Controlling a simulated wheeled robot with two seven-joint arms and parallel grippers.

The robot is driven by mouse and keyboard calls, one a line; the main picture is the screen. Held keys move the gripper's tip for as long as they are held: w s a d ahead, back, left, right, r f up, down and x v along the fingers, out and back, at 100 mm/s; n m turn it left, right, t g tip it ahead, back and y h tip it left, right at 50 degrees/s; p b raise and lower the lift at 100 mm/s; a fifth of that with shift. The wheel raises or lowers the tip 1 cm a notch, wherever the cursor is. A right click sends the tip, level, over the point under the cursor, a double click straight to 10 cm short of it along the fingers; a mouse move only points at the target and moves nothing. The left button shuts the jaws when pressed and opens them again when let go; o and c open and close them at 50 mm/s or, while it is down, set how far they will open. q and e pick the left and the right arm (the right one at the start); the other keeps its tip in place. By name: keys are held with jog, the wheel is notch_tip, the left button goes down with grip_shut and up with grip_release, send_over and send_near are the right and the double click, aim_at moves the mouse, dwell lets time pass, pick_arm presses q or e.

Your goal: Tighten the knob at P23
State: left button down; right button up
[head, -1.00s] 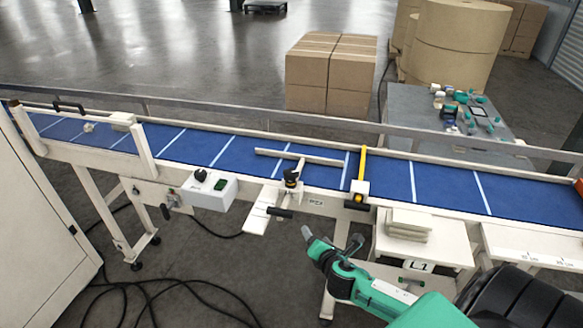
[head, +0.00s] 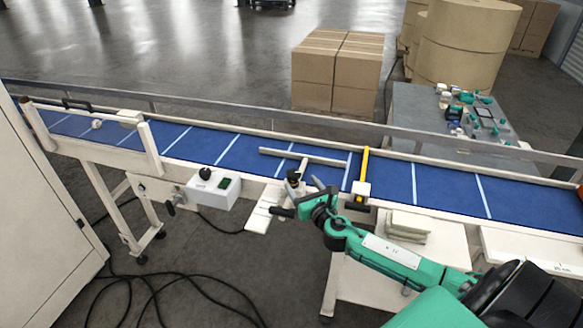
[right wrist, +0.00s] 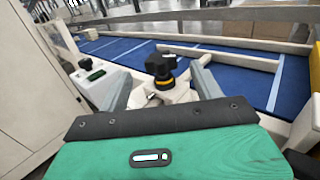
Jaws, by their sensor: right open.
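A black knob with a yellow ring under it sits on a white bracket at the conveyor's near edge, in the head view (head: 293,177) and in the right wrist view (right wrist: 161,68). I cannot read a P23 label. My right gripper (head: 310,186) is open beside the knob. In the right wrist view its two grey fingers (right wrist: 160,76) stand left and right of the knob, which shows between and beyond their tips, apart from both. Nothing is held. My left gripper is not in view.
The blue conveyor (head: 225,150) runs behind, with a white guide bar (head: 300,157) over it. A yellow-armed bracket (head: 362,170) stands right of the knob. A control box (head: 212,188) with a black knob is left. A white plate (head: 262,212) and black handle (head: 282,212) lie below the knob.

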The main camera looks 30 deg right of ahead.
aim_at(291, 170)
jog(key=w, duration=0.2)
jog(key=w+p, duration=0.1)
jog(key=w, duration=0.2)
jog(key=w+d, duration=0.1)
jog(key=w, duration=0.2)
jog(key=shift+w+d+p, duration=0.1)
jog(key=shift+w+p, duration=0.05)
jog(key=shift+p, duration=0.25)
jog(key=c, duration=1)
